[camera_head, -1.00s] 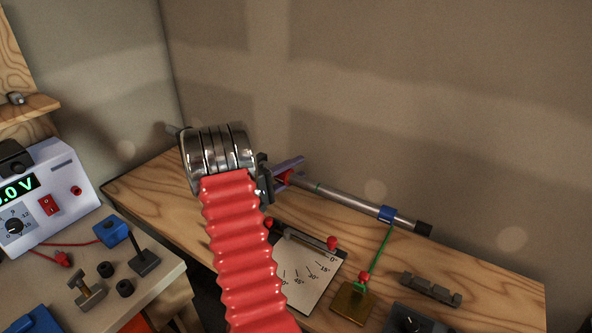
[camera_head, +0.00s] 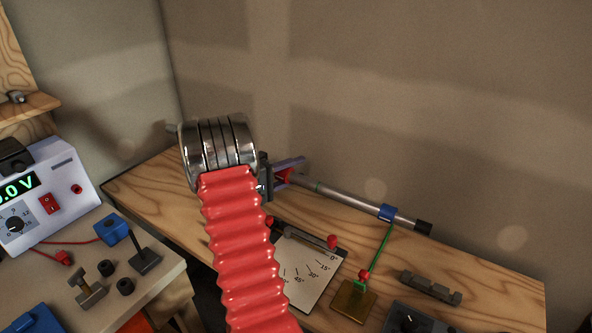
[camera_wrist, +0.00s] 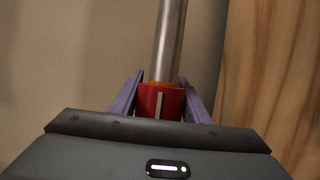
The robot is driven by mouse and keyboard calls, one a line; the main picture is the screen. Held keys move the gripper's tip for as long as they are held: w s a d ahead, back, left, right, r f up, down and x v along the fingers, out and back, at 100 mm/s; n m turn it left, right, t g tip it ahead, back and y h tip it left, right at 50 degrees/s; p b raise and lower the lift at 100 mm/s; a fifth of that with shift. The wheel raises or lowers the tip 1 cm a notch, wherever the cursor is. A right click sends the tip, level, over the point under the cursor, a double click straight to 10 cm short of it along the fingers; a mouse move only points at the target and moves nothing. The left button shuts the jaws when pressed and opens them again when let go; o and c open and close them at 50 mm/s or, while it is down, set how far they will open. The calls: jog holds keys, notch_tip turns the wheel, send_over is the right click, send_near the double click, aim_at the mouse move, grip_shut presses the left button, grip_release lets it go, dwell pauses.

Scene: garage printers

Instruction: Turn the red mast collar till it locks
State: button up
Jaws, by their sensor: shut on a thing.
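The red mast collar (camera_wrist: 146,101) sits around a grey metal mast (camera_wrist: 168,45) in the wrist view, with a pale line on its face and an orange band at its upper edge. My gripper (camera_wrist: 161,98) is shut on the collar, one purple finger on each side. In the head view the mast (camera_head: 345,200) lies slanted above the bench, with a blue ring (camera_head: 386,212) and a black end. There my gripper (camera_head: 287,176) holds the red collar (camera_head: 283,178) at the mast's left end. My arm hides what lies farther left.
An angle chart (camera_head: 310,278) with red-knobbed parts lies below the mast. A green cord (camera_head: 377,248) runs from the blue ring to a brass block (camera_head: 352,300). A grey notched block (camera_head: 431,287) lies right. A power supply (camera_head: 45,195) stands left.

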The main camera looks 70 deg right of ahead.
jog(key=shift+s+a+f+n+t+y, duration=0.1)
jog(key=shift+f+n+t+y, duration=0.3)
jog(key=shift+y, duration=0.35)
jog(key=shift+s+a+f+n+t+y, duration=0.1)
jog(key=shift+f+n+t+y, duration=0.1)
jog(key=shift+f+t+y, duration=0.4)
dwell(1.1)
jog(key=shift+w+a+f+y, duration=0.1)
jog(key=shift+y, duration=0.65)
jog(key=shift+a+f+n+t+y, duration=0.1)
jog(key=shift+f+n+t+y, duration=0.15)
jog(key=shift+y, duration=0.4)
jog(key=shift+a+f+n+t+y, duration=0.1)
jog(key=shift+n+t+y, duration=0.2)
jog(key=shift+y, duration=0.35)
jog(key=y, duration=0.2)
jog(key=a+n+y, duration=0.1)
jog(key=shift+w+f+t, duration=0.1)
jog(key=shift+f+t, duration=0.25)
jog(key=shift+w+a+f+n+t+y, duration=0.15)
jog(key=shift+a+t+y, duration=0.1)
jog(key=shift+y, duration=0.6)
jog(key=shift+s+a+n+t+y, duration=0.1)
jog(key=shift+a+t+y, duration=0.1)
jog(key=shift+y, duration=0.65)
jog(key=o, duration=1)
jog(key=shift+w, duration=0.1)
